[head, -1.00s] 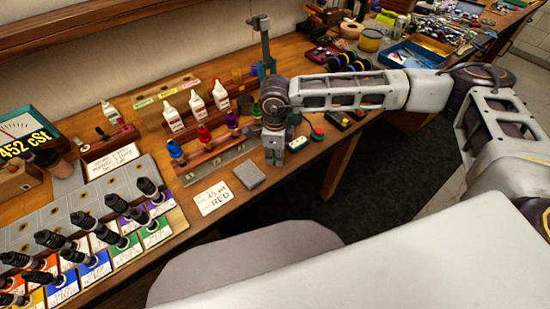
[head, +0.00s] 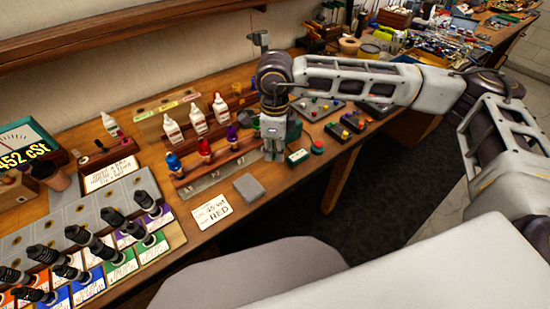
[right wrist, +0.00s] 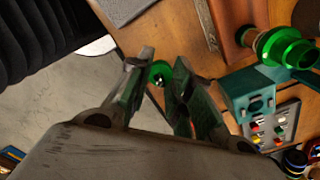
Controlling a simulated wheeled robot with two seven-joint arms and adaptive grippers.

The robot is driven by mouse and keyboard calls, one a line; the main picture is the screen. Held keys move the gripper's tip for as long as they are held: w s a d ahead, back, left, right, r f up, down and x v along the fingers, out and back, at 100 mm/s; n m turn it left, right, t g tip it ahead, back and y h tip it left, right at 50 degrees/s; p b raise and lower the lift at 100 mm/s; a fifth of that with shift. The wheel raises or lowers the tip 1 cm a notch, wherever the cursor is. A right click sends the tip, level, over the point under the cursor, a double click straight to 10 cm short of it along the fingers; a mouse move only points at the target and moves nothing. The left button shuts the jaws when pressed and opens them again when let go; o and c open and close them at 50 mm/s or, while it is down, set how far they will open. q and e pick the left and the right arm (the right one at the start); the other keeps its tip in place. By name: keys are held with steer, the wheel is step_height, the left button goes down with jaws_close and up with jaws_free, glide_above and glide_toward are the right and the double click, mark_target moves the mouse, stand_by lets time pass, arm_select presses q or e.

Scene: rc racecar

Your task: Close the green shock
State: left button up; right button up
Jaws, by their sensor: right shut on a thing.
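My right gripper (head: 273,154) points down over the bench's front edge, just right of the shock stand. In the right wrist view its two fingers (right wrist: 160,80) are closed around a small round green part (right wrist: 158,73) with a shiny middle, which looks like a cap. The green shock (right wrist: 285,48) shows at the right of that view, its round green end toward the camera, apart from the fingers. In the head view the gripper and wrist largely hide it. My left gripper is not in view.
Blue (head: 173,162), red (head: 204,147) and purple (head: 231,137) shocks stand in the row to the left. White bottles (head: 197,118) stand behind. A red-button box (head: 317,147) is close right.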

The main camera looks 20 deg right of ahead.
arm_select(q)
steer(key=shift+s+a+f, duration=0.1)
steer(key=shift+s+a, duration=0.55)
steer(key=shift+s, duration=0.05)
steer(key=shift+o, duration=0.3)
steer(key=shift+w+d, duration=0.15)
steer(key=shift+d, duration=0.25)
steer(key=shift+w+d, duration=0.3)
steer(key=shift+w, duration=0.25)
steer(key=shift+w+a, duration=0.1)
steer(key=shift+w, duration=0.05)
